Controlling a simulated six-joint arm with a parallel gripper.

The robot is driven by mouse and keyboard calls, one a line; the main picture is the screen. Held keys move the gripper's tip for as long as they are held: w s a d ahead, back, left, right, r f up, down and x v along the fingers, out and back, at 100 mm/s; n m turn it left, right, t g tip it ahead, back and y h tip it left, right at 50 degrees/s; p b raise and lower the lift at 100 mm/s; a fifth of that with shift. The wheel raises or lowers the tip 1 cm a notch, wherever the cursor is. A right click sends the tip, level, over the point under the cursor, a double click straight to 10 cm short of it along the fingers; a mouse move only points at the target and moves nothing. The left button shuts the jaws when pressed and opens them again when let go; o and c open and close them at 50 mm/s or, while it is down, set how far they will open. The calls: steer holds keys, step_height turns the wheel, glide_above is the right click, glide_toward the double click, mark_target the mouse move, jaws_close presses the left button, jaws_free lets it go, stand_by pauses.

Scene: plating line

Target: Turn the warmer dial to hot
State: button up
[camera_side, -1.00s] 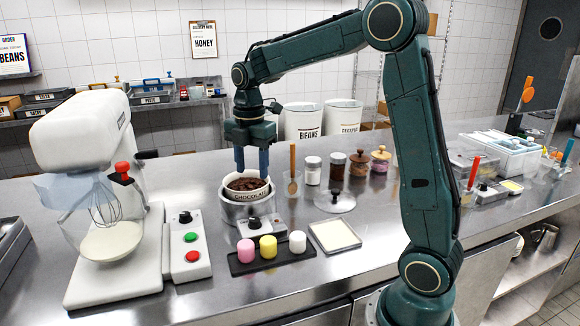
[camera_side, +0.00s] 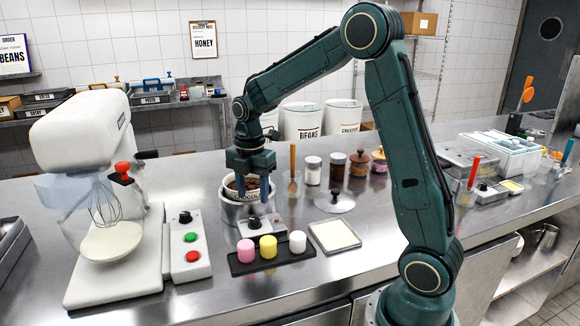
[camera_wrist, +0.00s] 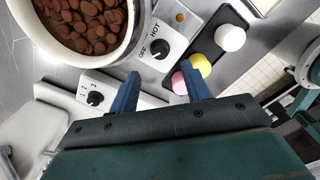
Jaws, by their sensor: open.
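The warmer dial (camera_side: 254,224) is a black knob on a pale control box in front of the steel warmer (camera_side: 231,213). In the wrist view the dial (camera_wrist: 160,49) sits between the words OFF and HOT; I cannot surely tell where its pointer aims. A white pot (camera_wrist: 128,47) of chocolate pieces rests in the warmer. My gripper (camera_side: 254,208) is open and empty, pointing down, just above the dial and in front of the pot. In the wrist view my gripper's (camera_wrist: 158,74) fingers stand to either side of the dial's line, apart from it.
A black tray (camera_side: 238,268) with pink, yellow and white cylinders lies just in front of the dial. A mixer (camera_side: 85,135) with a control panel stands at left. A white square plate (camera_side: 335,235) and a glass lid (camera_side: 335,202) lie to the right.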

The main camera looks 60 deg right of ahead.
mark_target(255, 219)
steer(key=shift+f, duration=3.6)
steer(key=c, duration=1)
